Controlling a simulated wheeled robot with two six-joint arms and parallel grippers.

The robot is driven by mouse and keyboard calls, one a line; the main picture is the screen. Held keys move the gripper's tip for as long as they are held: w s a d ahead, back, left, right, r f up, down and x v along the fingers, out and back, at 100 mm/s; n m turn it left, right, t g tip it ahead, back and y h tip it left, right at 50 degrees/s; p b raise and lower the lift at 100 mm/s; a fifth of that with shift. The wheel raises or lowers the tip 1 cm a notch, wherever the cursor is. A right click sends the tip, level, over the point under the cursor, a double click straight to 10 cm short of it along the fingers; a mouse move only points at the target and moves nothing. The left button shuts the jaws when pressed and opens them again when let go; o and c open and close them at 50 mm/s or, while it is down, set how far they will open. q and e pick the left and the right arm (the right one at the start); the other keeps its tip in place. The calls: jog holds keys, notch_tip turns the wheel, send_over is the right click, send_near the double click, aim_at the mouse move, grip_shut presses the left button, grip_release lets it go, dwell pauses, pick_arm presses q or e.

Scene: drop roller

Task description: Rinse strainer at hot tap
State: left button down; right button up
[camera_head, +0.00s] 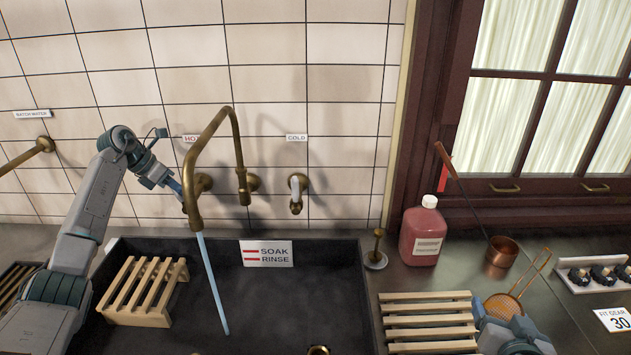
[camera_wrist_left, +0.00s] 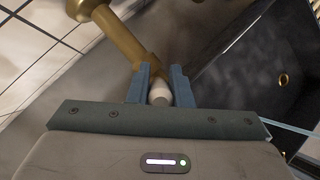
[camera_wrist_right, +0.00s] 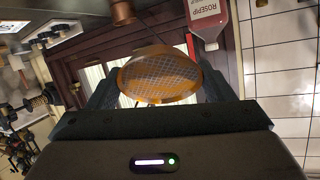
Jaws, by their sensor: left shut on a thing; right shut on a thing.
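The strainer (camera_head: 503,306), a copper-rimmed mesh bowl with a thin handle, is at the right over the counter. My right gripper (camera_head: 510,328) is shut on it; in the right wrist view the mesh (camera_wrist_right: 160,78) sits between the fingers. My left gripper (camera_head: 178,190) is at the tap under the HOT label (camera_head: 191,138). In the left wrist view it is shut on a white-tipped tap handle (camera_wrist_left: 159,94) on a brass stem. The brass spout (camera_head: 212,122) pours a stream of water (camera_head: 213,285) into the dark sink (camera_head: 260,315).
A wooden rack (camera_head: 145,290) stands in the sink's left side, another slatted rack (camera_head: 428,318) at its right edge. A red bottle (camera_head: 422,232), copper ladle (camera_head: 500,255) and knob strip (camera_head: 590,272) stand on the right counter. The cold tap (camera_head: 297,192) is beside the spout.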

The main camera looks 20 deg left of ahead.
pick_arm(q)
jog(key=shift+a+r, duration=0.15)
pick_arm(e)
jog(key=shift+f, duration=0.25)
pick_arm(q)
jog(key=c, duration=1.3)
grip_release()
jog(key=shift+s+a+r, duration=0.1)
jog(key=shift+s+a, duration=0.05)
pick_arm(e)
jog(key=shift+f, duration=0.25)
notch_tip(320, 180, down, 4)
jog(key=b, duration=0.4)
jog(key=shift+r, duration=0.25)
pick_arm(q)
jog(key=shift+v, duration=5.8)
jog(key=shift+s+a, duration=0.1)
